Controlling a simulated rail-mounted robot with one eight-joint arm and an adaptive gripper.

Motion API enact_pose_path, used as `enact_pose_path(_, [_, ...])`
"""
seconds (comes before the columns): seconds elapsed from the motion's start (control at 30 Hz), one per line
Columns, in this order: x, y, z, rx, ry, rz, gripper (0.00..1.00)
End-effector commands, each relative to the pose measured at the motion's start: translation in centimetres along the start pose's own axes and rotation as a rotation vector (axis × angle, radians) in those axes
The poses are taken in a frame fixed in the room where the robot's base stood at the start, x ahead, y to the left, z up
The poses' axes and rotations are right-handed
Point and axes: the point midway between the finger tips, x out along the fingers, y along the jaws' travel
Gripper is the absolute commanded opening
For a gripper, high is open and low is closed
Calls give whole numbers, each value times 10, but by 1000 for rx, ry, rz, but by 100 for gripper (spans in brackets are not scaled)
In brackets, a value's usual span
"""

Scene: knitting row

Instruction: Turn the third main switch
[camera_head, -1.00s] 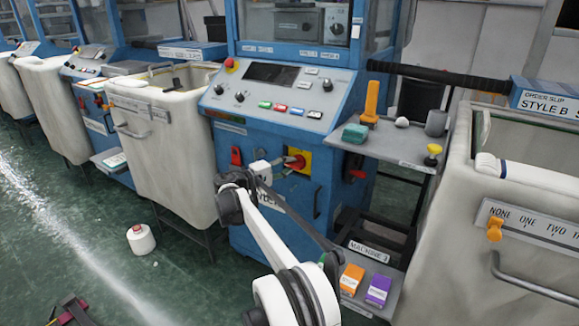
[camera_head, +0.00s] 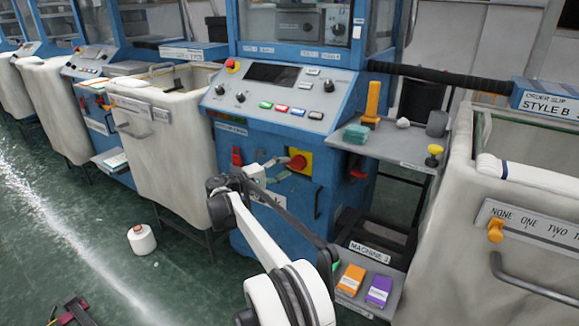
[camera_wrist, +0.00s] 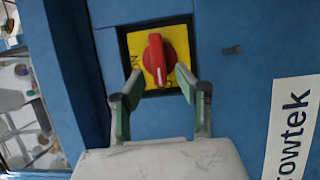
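The main switch is a red rotary knob (camera_head: 298,161) on a yellow plate (camera_head: 305,156), on the blue front of the machine labelled MACHINE 3. In the wrist view the red knob (camera_wrist: 154,58) stands nearly upright, slightly tilted, on its yellow plate (camera_wrist: 178,40). My gripper (camera_wrist: 150,88) is open and empty. Its two fingers lie apart below the knob in the picture, with the right fingertip close to the knob's lower right. I cannot tell whether it touches. In the head view my gripper (camera_head: 275,168) is just left of the knob.
A grey side shelf (camera_head: 402,155) holds an orange spool and small items. A lower shelf (camera_head: 375,300) carries orange and purple boxes. Fabric bins (camera_head: 160,150) stand left, and another (camera_head: 520,240) right.

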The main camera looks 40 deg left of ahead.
Motion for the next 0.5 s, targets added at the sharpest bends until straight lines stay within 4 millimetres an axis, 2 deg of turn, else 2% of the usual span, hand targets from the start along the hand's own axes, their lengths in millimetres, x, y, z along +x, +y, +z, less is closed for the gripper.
enact_pose_path(0.1, [-26, 0, -1, 0, 3, 0, 33])
enact_pose_path(0.3, [-64, 0, -1, 0, 2, 0, 33])
enact_pose_path(0.5, [-86, 0, 0, 0, 1, 0, 33])
